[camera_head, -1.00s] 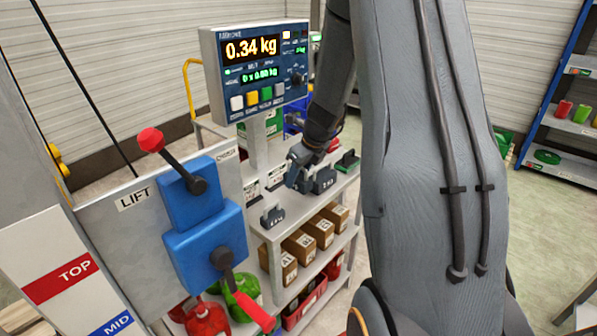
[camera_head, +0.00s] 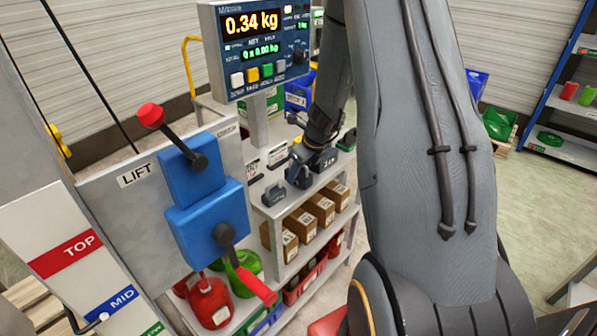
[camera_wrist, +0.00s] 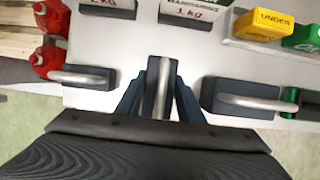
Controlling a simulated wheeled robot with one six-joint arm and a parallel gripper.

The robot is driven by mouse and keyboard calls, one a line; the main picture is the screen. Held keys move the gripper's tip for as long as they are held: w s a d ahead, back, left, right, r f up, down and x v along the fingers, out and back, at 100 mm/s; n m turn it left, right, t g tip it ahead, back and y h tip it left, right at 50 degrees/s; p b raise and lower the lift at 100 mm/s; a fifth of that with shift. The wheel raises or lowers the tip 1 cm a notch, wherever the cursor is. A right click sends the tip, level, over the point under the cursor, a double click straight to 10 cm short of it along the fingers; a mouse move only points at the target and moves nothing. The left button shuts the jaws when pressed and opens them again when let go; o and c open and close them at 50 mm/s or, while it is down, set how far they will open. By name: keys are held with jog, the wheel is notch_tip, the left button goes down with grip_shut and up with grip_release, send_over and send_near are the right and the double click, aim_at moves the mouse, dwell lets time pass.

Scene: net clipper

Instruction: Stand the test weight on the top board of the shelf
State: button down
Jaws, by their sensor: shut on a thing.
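Several dark test weights with pale bar handles stand in a row on a grey top board (camera_head: 262,211). My gripper (camera_head: 300,176) is down among them, between a small weight (camera_head: 273,196) on the left and a larger weight (camera_head: 325,161) on the right. In the wrist view my gripper (camera_wrist: 160,105) is shut on the middle weight (camera_wrist: 161,75), one finger on each side of its handle. The left weight (camera_wrist: 82,78) and the right weight (camera_wrist: 240,98) stand apart from the fingers. I cannot tell whether the held weight touches the board.
Label cards (camera_wrist: 193,10) stand behind the weights. A yellow block (camera_wrist: 263,24) lies at the back right. Cardboard boxes (camera_head: 303,223) fill the board below. A scale display (camera_head: 255,45) rises behind. A blue lift control (camera_head: 205,215) stands at left. A blue rack (camera_head: 566,100) is far right.

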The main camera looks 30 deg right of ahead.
jog(key=c, duration=1.2)
grip_release()
jog(key=shift+f, duration=0.1)
jog(key=b+v, duration=0.1)
jog(key=v, duration=1.1)
